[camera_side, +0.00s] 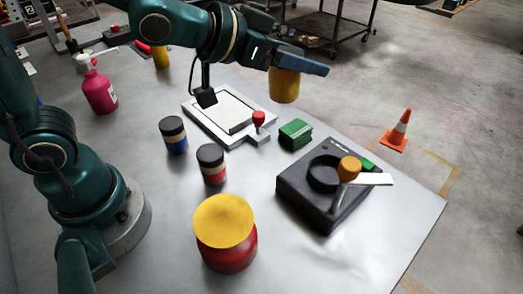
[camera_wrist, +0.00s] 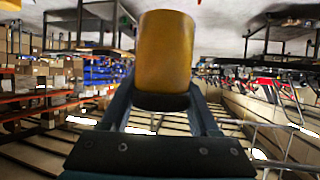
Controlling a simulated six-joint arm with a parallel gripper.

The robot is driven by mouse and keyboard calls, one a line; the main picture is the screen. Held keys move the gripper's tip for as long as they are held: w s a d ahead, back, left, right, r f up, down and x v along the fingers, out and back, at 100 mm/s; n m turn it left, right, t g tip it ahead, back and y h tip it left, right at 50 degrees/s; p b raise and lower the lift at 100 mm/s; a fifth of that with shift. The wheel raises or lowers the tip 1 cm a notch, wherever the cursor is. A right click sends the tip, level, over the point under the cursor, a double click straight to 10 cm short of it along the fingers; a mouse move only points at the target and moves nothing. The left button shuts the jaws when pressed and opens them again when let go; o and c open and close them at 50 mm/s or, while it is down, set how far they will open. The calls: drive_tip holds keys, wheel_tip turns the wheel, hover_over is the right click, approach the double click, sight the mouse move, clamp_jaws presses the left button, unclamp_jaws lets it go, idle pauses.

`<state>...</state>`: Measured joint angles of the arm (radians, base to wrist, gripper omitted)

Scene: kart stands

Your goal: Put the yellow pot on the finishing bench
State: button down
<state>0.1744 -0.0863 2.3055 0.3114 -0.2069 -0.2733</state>
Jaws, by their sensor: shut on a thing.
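The yellow pot (camera_side: 285,88) is held up in the air in the side view, above the far part of the grey metal tabletop (camera_side: 330,262). My gripper (camera_side: 300,66) is shut on it near its upper part. In the wrist view, the yellow pot (camera_wrist: 165,45) stands out between the two fingers of my gripper (camera_wrist: 163,100), with a dark band at its near end. Nothing in view is clearly marked as the finishing bench; I cannot tell which surface it is.
A white-topped plate device (camera_side: 228,110) with a red knob, a green block (camera_side: 295,134) and a black box with a lever (camera_side: 312,205) stand on the table.

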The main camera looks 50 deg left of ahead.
drive_tip(key=s+a+n+y, duration=0.3)
drive_tip(key=s+a, duration=0.1)
drive_tip(key=a, duration=0.7)
drive_tip(key=w+d+f+m+h, duration=0.1)
drive_tip(key=w+d+m+h, duration=0.1)
drive_tip(key=d, duration=0.9)
drive_tip(key=w+d+f+m+h, duration=0.1)
drive_tip(key=w+d+m+h, duration=0.1)
drive_tip(key=d, duration=0.9)
drive_tip(key=shift+w+d+m+g+h, duration=0.15)
drive_tip(key=shift+w+m+g+h, duration=0.2)
drive_tip(key=shift+w, duration=0.25)
drive_tip(key=shift+f, duration=4.8)
drive_tip(key=shift+f, duration=0.2)
